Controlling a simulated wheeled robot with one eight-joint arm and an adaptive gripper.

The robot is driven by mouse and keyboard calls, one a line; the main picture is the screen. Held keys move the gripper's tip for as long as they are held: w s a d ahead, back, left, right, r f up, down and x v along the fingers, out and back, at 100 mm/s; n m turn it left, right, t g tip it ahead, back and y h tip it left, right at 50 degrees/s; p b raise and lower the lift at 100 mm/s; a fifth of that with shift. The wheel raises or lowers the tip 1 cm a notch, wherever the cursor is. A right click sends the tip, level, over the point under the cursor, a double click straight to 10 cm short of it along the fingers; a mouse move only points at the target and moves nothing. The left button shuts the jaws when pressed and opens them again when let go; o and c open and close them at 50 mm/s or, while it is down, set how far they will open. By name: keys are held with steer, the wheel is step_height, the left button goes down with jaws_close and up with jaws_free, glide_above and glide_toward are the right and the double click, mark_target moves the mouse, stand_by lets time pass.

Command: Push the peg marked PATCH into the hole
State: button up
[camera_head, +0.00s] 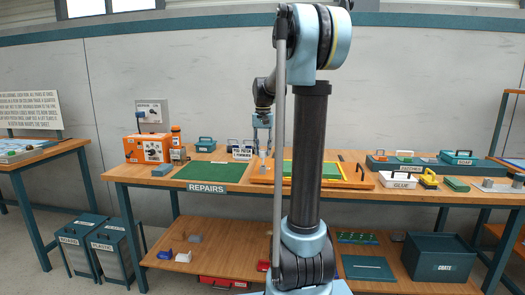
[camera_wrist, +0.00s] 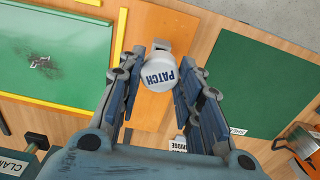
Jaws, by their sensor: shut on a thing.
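The peg marked PATCH (camera_wrist: 160,74), a pale round-topped piece with dark letters, is between the fingers of my gripper (camera_wrist: 161,62) in the wrist view. The gripper is shut on it. In the head view my gripper (camera_head: 262,151) points down over the workbench, near the left part of the orange tray. The peg is too small there to make out clearly. A green panel (camera_wrist: 55,45) with a dark scuffed patch and a small pale mark lies in the yellow-edged tray. I cannot make out the hole in either view.
A green REPAIRS mat (camera_head: 210,172) lies left of the orange tray (camera_head: 262,180). An orange machine (camera_head: 147,149) stands at the bench's left. A white GLUE box (camera_head: 398,180) and several tools stand to the right. A PVC patch trimmings box (camera_head: 241,155) is close to my gripper.

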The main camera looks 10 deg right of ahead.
mark_target(263, 151)
steer(key=shift+f, duration=1.9)
steer(key=o, duration=1.2)
steer(key=shift+f, duration=0.1)
steer(key=shift+o, duration=0.2)
step_height(263, 151, up, 12)
steer(key=shift+f, duration=0.1)
stand_by(0.3)
steer(key=s+f+n+t, duration=0.1)
steer(key=s+f, duration=1.2)
steer(key=s, duration=0.4)
steer(key=s+f+n+t, duration=0.1)
steer(key=s+f+n, duration=0.1)
steer(key=s+f, duration=1.1)
steer(key=s, duration=0.4)
steer(key=shift+s+d+f, duration=0.25)
steer(key=shift+s+f, duration=0.05)
steer(key=shift+s, duration=0.05)
